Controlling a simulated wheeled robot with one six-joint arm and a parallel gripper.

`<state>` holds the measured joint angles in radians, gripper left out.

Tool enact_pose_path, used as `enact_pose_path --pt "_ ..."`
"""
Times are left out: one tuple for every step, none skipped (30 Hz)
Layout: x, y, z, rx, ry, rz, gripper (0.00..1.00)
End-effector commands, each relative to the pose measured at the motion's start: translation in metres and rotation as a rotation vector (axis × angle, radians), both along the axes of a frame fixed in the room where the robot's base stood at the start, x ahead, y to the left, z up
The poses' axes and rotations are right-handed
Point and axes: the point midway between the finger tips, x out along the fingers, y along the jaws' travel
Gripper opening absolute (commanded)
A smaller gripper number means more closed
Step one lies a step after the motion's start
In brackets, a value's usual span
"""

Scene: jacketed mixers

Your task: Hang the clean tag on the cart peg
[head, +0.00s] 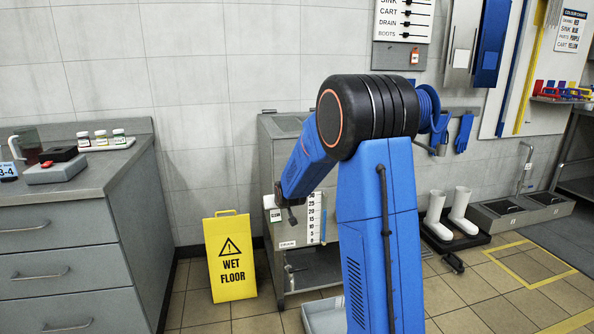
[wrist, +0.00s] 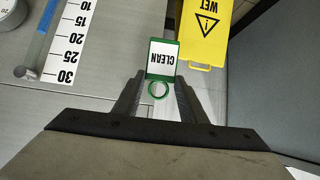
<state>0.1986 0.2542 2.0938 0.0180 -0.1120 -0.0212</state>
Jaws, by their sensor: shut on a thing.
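The clean tag (wrist: 162,55) is white with a green border and the word CLEAN, with a green ring (wrist: 158,89) at one end. My gripper (wrist: 160,80) is shut on it, the ring lying between the fingers. In the head view the tag (head: 275,215) shows small beside my gripper (head: 290,214), in front of a grey steel unit. The cart peg (head: 408,13) is the dark peg in the CART row of the white wall board (head: 388,22), high up and right of the gripper. It looks bare.
A grey steel unit (head: 282,126) with a number scale (head: 313,218) stands behind my gripper. A yellow wet floor sign (head: 230,258) stands left of it. A grey counter (head: 95,178) is at the left. White boots (head: 461,211) stand at the right.

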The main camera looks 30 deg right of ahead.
Motion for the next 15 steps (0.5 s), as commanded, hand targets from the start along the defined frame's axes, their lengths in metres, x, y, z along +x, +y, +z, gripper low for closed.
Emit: enact_pose_path --pt "-0.005 -0.009 0.027 0.002 0.005 -0.012 0.14" --pt "-0.009 -0.013 0.039 0.004 0.014 -0.018 0.14" --pt "-0.015 -0.019 0.057 0.007 0.027 -0.027 0.14" --pt "-0.019 -0.023 0.069 0.009 0.036 -0.033 0.14" --pt "-0.025 -0.027 0.081 0.012 0.046 -0.039 0.14" --pt "-0.032 -0.031 0.097 0.016 0.057 -0.047 0.14" --pt "-0.037 -0.034 0.107 0.018 0.067 -0.051 0.14" --pt "-0.042 -0.037 0.118 0.02 0.074 -0.057 0.14" --pt "-0.049 -0.04 0.13 0.024 0.085 -0.061 0.14" --pt "-0.054 -0.041 0.139 0.026 0.091 -0.065 0.14" --pt "-0.059 -0.043 0.146 0.027 0.098 -0.069 0.14" --pt "-0.064 -0.045 0.155 0.03 0.106 -0.072 0.14" --pt "-0.068 -0.046 0.161 0.032 0.111 -0.075 0.14" --pt "-0.071 -0.047 0.165 0.032 0.115 -0.078 0.14" --pt "-0.075 -0.048 0.17 0.035 0.121 -0.08 0.14"
